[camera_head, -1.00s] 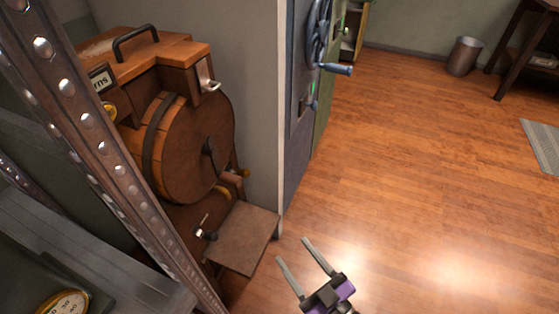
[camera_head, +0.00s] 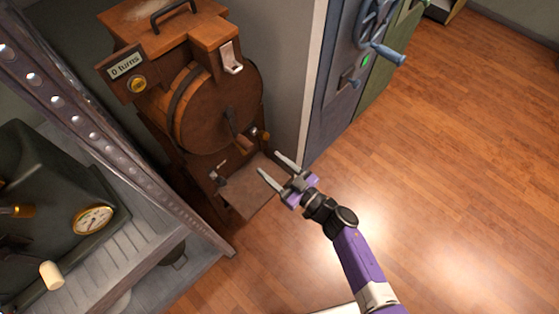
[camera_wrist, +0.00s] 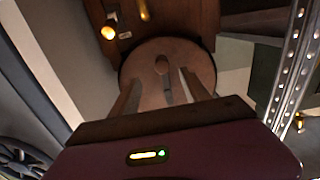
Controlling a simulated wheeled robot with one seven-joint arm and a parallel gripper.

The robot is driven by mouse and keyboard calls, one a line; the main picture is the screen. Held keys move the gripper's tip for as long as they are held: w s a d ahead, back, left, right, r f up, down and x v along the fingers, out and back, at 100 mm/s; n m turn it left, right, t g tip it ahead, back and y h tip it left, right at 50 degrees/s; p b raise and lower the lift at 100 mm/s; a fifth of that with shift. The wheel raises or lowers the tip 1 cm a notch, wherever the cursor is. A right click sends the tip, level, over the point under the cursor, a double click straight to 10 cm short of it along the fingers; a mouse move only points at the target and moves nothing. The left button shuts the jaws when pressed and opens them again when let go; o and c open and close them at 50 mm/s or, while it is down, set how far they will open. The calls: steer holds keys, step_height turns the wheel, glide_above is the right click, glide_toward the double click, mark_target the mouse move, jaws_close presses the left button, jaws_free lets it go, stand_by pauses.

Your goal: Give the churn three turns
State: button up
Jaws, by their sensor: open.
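The wooden churn (camera_head: 200,108) stands at the upper left, a round drum in a wooden frame. Its counter sign (camera_head: 125,66) reads "0 turns". A dark crank (camera_head: 230,125) with a short wooden handle (camera_head: 243,143) sits at the centre of the drum's face. My gripper (camera_head: 270,164) is open and empty in front of the churn, below and right of the handle and apart from it.
A small wooden shelf (camera_head: 240,197) juts from the churn's foot. A grey wall edge (camera_head: 313,85) and a blue door with a handwheel (camera_head: 345,90) stand to the right. A perforated metal post (camera_head: 110,145) and a dark machine with a gauge (camera_head: 60,195) are left. The floor at right is clear.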

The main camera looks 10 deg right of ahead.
mark_target(251, 149)
steer(key=b+x, duration=0.6)
steer(key=x, duration=0.4)
steer(key=shift+a, duration=0.25)
steer(key=shift+w+a+r, duration=0.15)
steer(key=shift+w+r, duration=0.05)
steer(key=shift+w, duration=0.05)
steer(key=shift+f, duration=0.1)
steer(key=shift+c, duration=0.4)
steer(key=c, duration=1)
